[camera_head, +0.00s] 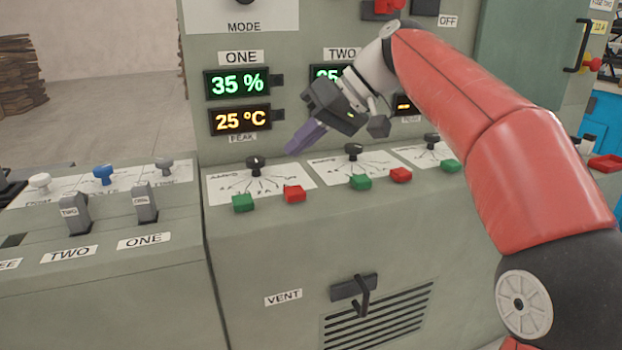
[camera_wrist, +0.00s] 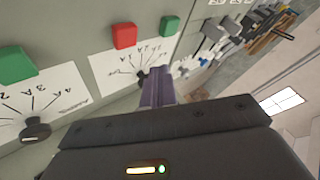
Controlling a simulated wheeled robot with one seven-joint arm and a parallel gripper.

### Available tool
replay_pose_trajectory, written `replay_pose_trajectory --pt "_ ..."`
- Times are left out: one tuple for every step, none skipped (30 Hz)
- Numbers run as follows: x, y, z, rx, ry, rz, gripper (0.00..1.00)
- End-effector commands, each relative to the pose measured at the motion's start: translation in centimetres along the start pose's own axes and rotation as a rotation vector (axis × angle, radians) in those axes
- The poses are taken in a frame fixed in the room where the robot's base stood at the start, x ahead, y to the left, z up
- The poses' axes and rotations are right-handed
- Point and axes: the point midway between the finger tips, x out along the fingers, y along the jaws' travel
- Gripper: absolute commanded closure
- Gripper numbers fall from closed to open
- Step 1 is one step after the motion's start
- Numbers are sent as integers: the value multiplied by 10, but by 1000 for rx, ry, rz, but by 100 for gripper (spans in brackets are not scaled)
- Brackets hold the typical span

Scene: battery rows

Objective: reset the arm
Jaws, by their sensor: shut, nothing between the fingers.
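My red arm reaches in from the right in the head view. My gripper (camera_head: 292,150) is shut and empty, its purple fingers pointing down and left. It hangs in front of the panel, above and right of the black selector knob (camera_head: 256,164) under display ONE. In the wrist view the shut purple fingers (camera_wrist: 157,92) appear near the same dial plate. I cannot tell the exact gap between fingers and panel.
Green (camera_head: 244,203) and red (camera_head: 294,194) buttons sit below the ONE dial. Display ONE (camera_head: 238,83) reads 35 %. Levers (camera_head: 75,213) stand on the left console. A vent handle (camera_head: 354,289) sticks out low on the front. Open floor shows at upper left.

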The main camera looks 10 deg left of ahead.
Motion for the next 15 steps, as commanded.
replay_pose_trajectory --pt "-2 0 6 17 -1 27 100" --pt "-2 1 11 34 -1 50 100" --pt "-4 3 20 61 -1 88 100" --pt "-5 5 29 87 0 124 100" --pt "-7 8 40 115 2 164 100" --pt "-9 13 56 156 5 222 100" --pt "-11 17 70 188 10 268 100" --pt "-14 21 84 221 15 314 100" --pt "-17 27 105 263 22 376 100" --pt "-20 31 121 294 30 420 100" --pt "-22 35 138 323 37 464 100" --pt "-26 41 161 361 48 521 100" --pt "-28 45 179 389 56 561 100" --pt "-29 49 198 415 64 600 100" --pt "-31 54 222 449 77 652 100"
